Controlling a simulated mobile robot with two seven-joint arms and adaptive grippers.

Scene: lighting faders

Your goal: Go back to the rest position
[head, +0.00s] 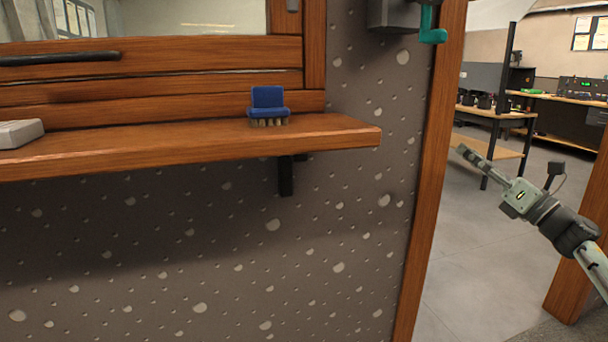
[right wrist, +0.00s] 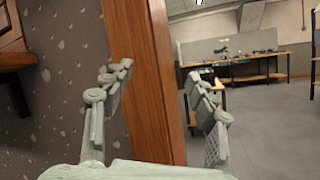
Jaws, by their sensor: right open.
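My right gripper (head: 470,153) is raised at the right of the head view, in front of the doorway and clear of the shelf. In the right wrist view its two fingers (right wrist: 160,95) stand wide apart with nothing between them. Behind them are a wooden post and the room beyond. My left gripper is in neither view.
A wooden shelf (head: 170,148) on a speckled wall carries a blue brush (head: 268,102) and a pale grey object (head: 20,133). A wooden door post (head: 432,170) borders the doorway. Workbenches (head: 500,112) stand beyond, with open floor.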

